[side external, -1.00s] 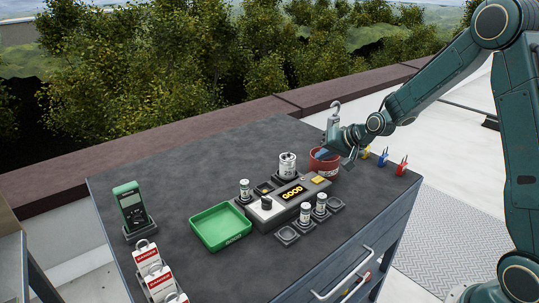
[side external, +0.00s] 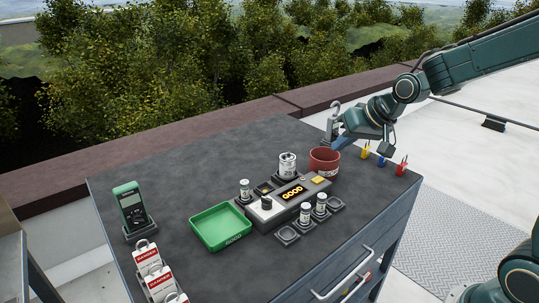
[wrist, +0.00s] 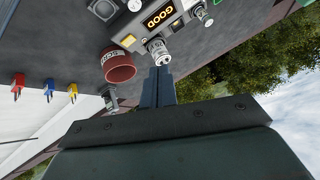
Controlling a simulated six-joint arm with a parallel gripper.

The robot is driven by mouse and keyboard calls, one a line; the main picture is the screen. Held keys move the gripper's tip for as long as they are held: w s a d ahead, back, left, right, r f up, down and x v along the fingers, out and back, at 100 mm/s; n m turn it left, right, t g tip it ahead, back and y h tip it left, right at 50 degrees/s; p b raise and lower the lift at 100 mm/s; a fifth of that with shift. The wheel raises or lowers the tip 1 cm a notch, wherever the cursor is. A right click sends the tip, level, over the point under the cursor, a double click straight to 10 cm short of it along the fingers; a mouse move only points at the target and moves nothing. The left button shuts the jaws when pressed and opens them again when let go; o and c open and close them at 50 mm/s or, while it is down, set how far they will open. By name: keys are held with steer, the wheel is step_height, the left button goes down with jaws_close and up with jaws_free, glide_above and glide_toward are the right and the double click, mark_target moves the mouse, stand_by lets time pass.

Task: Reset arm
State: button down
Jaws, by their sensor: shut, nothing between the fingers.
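My gripper (side external: 339,144) hangs in the air just above the red bin (side external: 324,160) at the right rear of the dark table, in the side view. In the wrist view its blue fingers (wrist: 157,86) are together with nothing between them. The red bin also shows in the wrist view (wrist: 118,67), to the left of the fingers. The tester box (side external: 293,196) has a lit display reading "GOOD". The inside of the red bin is mostly hidden in both views.
A green tray (side external: 221,228) lies left of the tester. Small cylinders stand in holders around it, with a larger one (side external: 287,165) behind. A green meter (side external: 131,208) and red-white danger tags (side external: 153,270) stand at the left. A grey hook (side external: 333,121) rises behind the bin.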

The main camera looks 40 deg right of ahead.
steer(key=s+a+r+n+g, duration=0.1)
steer(key=s+a+r+n, duration=0.1)
steer(key=s, duration=0.9)
steer(key=s+a+r+n+g, duration=0.1)
steer(key=s+a+r+n, duration=0.1)
steer(key=s, duration=1)
steer(key=shift+s+r+h, duration=0.2)
steer(key=shift+r+h, duration=0.2)
steer(key=shift+r, duration=0.1)
